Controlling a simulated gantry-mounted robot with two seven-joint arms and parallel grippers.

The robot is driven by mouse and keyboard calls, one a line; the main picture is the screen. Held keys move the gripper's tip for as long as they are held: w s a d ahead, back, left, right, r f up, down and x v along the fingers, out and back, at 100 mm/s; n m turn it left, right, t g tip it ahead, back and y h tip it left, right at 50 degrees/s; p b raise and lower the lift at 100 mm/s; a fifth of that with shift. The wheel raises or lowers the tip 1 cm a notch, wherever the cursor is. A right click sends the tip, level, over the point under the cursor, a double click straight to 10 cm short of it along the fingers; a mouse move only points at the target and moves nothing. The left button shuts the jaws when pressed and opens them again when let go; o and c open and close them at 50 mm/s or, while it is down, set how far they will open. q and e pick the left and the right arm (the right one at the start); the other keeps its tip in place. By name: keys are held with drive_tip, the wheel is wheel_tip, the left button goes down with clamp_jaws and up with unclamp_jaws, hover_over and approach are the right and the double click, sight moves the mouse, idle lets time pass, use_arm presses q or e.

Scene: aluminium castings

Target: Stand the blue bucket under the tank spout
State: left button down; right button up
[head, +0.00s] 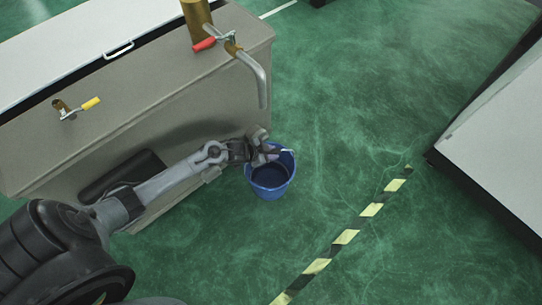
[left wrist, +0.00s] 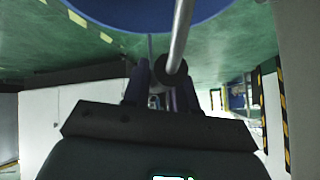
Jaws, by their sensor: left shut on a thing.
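The blue bucket (head: 271,186) is upright and open at the top, at the right end of the grey tank (head: 150,100). My left gripper (head: 264,154) is at its rim and shut on the bucket's handle. In the left wrist view the gripper fingers (left wrist: 160,85) close around the metal handle (left wrist: 181,32), with the blue bucket (left wrist: 140,12) at the top edge. The bent metal spout (head: 262,85) with a red lever shows above the bucket in the head view. I cannot tell whether the bucket touches the floor. My right gripper is not in view.
A second tap with a yellow lever (head: 89,104) is on the tank's side. A yellow-black floor stripe (head: 345,237) runs diagonally right of the bucket. A pale cabinet (head: 500,140) stands at the right. The green floor between is clear.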

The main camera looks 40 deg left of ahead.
use_arm(q)
drive_tip(key=shift+f, duration=0.6)
drive_tip(key=shift+r, duration=0.1)
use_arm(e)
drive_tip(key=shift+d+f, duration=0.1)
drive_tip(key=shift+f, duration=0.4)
use_arm(q)
drive_tip(key=shift+w, duration=0.1)
drive_tip(key=c, duration=0.9)
unclamp_jaws()
drive_tip(key=shift+f, duration=0.2)
